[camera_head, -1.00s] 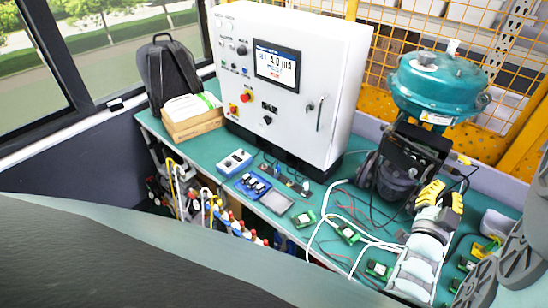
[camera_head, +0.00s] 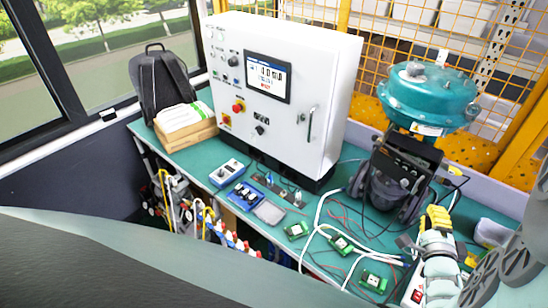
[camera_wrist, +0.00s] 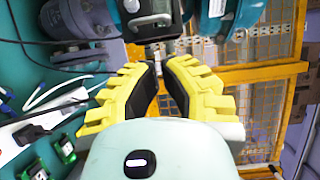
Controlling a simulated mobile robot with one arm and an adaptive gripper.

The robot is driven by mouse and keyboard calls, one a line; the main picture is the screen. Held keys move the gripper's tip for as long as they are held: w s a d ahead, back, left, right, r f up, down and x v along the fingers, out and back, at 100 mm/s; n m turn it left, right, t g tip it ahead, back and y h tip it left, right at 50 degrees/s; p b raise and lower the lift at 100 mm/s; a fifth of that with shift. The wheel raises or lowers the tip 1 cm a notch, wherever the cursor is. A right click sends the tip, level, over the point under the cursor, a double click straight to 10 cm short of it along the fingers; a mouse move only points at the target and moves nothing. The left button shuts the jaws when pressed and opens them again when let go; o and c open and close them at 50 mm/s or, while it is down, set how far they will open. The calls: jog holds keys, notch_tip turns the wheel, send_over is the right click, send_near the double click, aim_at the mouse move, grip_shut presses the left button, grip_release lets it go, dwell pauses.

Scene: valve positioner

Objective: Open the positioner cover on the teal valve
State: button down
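The teal valve (camera_head: 428,95) has a round teal actuator on top and stands at the right end of the bench. Below the actuator is a black positioner box (camera_head: 405,155); its cover appears shut, though detail is small. My gripper (camera_head: 437,215), with yellow fingers, is in front of and below the positioner, apart from it. In the wrist view, my gripper (camera_wrist: 159,68) has its black pads apart with nothing between them. The dark positioner (camera_wrist: 150,22) is beyond the fingertips at the top, with part of it cut off.
A white control cabinet (camera_head: 285,95) stands left of the valve. Small green circuit boards (camera_head: 340,244) and white cables lie on the bench (camera_head: 200,160) near my arm. A yellow mesh fence (camera_head: 400,40) is behind.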

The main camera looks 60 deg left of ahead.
aim_at(425, 182)
jog(key=b+x, duration=0.2)
jog(key=x, duration=0.7)
jog(key=shift+w+a, duration=0.15)
jog(key=shift+w, duration=0.05)
jog(key=shift+s+r, duration=0.1)
jog(key=shift+s, duration=0.1)
jog(key=shift+s+t, duration=0.25)
jog(key=shift+t, duration=0.05)
jog(key=shift+s+a+m+t+h, duration=0.1)
jog(key=shift+s+m+t+h, duration=0.2)
jog(key=shift+s+m+h, duration=0.35)
